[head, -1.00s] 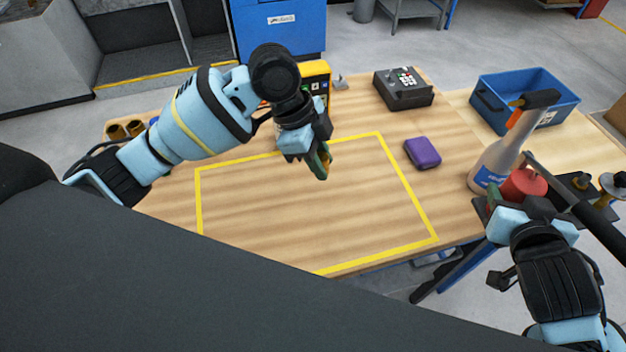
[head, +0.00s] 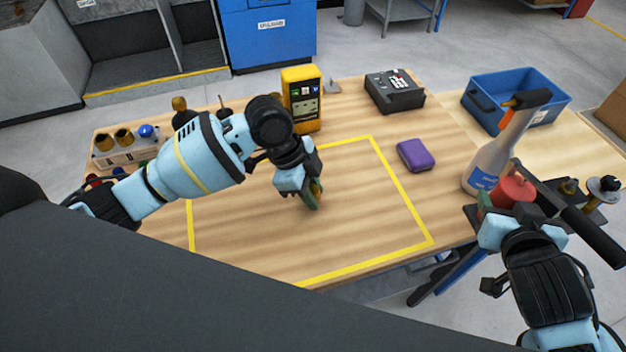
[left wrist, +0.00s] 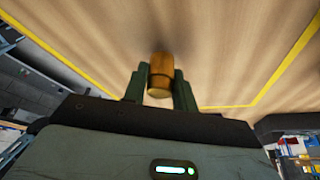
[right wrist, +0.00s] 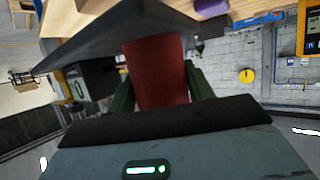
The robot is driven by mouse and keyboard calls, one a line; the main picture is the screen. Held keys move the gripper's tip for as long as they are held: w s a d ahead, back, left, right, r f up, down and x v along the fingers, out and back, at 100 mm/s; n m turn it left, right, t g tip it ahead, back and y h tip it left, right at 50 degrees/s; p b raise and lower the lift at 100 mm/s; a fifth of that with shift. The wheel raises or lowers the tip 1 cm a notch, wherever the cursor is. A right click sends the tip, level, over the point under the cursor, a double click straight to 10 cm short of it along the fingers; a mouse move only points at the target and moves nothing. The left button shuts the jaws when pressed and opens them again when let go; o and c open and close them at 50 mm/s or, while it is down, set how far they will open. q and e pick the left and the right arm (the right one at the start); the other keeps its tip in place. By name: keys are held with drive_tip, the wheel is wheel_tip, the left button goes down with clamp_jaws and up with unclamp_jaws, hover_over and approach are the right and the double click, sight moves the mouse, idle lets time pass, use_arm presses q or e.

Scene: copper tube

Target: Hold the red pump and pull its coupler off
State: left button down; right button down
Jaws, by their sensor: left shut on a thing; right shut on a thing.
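The red pump (head: 515,193) is at the right edge of the table, beside the white bottle. My right gripper (head: 507,212) is shut on it, and its red body (right wrist: 157,75) fills the space between the fingers in the right wrist view. My left gripper (head: 314,194) is over the yellow-taped area, well left of the pump. In the left wrist view it is shut on a brass coupler (left wrist: 160,75), held between its green fingers and apart from the pump. The coupler is mostly hidden by the fingers in the head view.
A white spray bottle (head: 491,165) stands close to the pump. A dark bar (head: 585,226) passes beside my right gripper. A purple case (head: 416,156), a yellow meter (head: 302,100), a black box (head: 395,91) and a blue bin (head: 482,101) stand behind. The taped area is mostly clear.

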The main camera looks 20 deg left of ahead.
sight(507, 191)
use_arm(q)
drive_tip(key=shift+f, duration=0.5)
use_arm(e)
drive_tip(key=shift+w+r, duration=0.1)
drive_tip(key=shift+r, duration=0.15)
use_arm(q)
drive_tip(key=shift+f, duration=0.1)
drive_tip(key=c, duration=1.1)
unclamp_jaws()
drive_tip(key=v, duration=1.2)
drive_tip(key=shift+d+p, duration=0.1)
drive_tip(key=shift+p, duration=0.3)
use_arm(e)
wheel_tip(507, 191, up, 2)
drive_tip(key=shift+r+t, duration=0.15)
drive_tip(key=shift+t, duration=0.15)
